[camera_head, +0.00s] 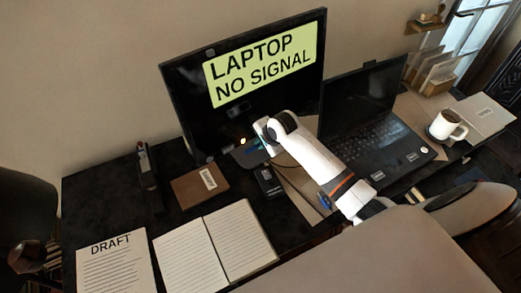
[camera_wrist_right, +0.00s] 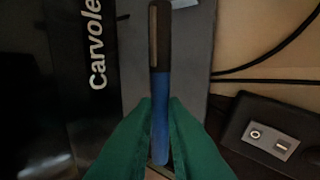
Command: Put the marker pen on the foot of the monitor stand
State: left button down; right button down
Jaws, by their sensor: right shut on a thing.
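The marker pen (camera_wrist_right: 160,85) is blue with a dark cap. In the right wrist view it stands lengthwise in the picture, its blue barrel between the green fingers of my right gripper (camera_wrist_right: 160,105), which is shut on it. Behind the pen is a flat grey plate (camera_wrist_right: 198,75), apparently the monitor stand's foot; I cannot tell whether the pen touches it. In the head view my right gripper (camera_head: 264,146) is low in front of the monitor (camera_head: 190,95), at the foot (camera_head: 243,156), hiding part of it. My left gripper is not in view.
The open laptop (camera_head: 365,125) is right of my right arm, with a white mug (camera_head: 446,126) beyond. A brown box (camera_head: 199,185), a small black device (camera_head: 268,182), an open notebook (camera_head: 215,250) and a DRAFT sheet (camera_head: 115,265) lie nearby. Cables (camera_wrist_right: 265,80) run beside the foot.

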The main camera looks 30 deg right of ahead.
aim_at(258, 154)
notch_tip(258, 154, down, 4)
jog(key=shift+s+r, duration=0.1)
jog(key=shift+w+f+p, duration=0.2)
jog(key=shift+f+p, duration=0.05)
jog(key=shift+p, duration=0.05)
jog(key=shift+f, duration=0.2)
jog(key=shift+f, duration=0.15)
jog(key=c, duration=1.8)
grip_release()
jog(key=shift+o, duration=0.2)
jog(key=v, duration=1.2)
